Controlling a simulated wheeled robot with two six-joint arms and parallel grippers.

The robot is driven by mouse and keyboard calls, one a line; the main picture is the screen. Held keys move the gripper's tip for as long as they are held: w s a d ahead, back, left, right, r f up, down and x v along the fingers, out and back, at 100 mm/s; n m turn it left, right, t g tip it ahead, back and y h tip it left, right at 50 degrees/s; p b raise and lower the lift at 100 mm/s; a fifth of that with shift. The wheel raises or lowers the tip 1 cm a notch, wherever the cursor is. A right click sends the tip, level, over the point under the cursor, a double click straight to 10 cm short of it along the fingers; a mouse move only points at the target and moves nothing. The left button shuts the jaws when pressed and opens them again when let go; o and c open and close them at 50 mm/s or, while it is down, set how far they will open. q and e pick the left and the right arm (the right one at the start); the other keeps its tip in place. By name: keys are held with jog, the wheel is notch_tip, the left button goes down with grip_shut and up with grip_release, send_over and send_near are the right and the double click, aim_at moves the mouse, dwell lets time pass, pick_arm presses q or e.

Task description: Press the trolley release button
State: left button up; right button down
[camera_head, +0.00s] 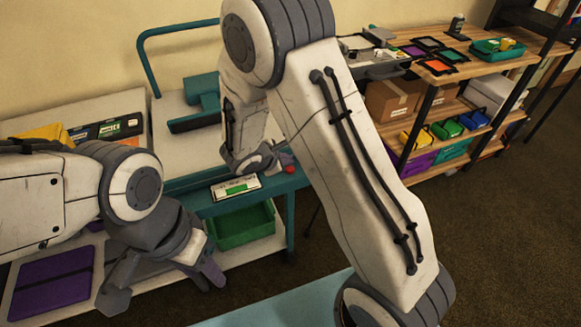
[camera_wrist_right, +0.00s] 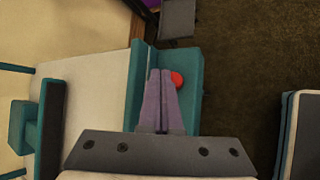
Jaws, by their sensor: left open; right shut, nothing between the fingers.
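The trolley (camera_head: 180,115) has a teal frame and handle and a pale top. A small red button (camera_head: 290,168) sits on its teal front rail; it also shows in the right wrist view (camera_wrist_right: 178,79). My right gripper (camera_head: 272,160) is shut and empty, its tips right beside the button. In the right wrist view the closed fingertips (camera_wrist_right: 160,72) are just left of the button, over the rail. I cannot tell whether they touch it. My left gripper (camera_head: 160,285) is open and empty, low at the left, away from the button.
A panel with a green display (camera_head: 236,187) sits on the rail left of the button. A green bin (camera_head: 242,225) is below. A purple case (camera_head: 52,282) lies on a lower shelf. A shelf unit (camera_head: 440,115) with trays and boxes stands at the right. Dark floor there is clear.

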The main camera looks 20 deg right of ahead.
aim_at(287, 171)
jog(key=shift+f, duration=0.1)
dwell(0.7)
jog(key=shift+f+b, duration=0.3)
jog(key=shift+b, duration=0.35)
jog(key=shift+f+b, duration=0.5)
jog(key=shift+b, duration=0.1)
dwell(0.5)
jog(key=shift+r, duration=0.1)
jog(key=shift+r+p, duration=0.55)
jog(key=shift+r, duration=0.25)
jog(key=shift+r+p, duration=1.8)
jog(key=shift+r, duration=0.8)
jog(key=shift+f, duration=0.1)
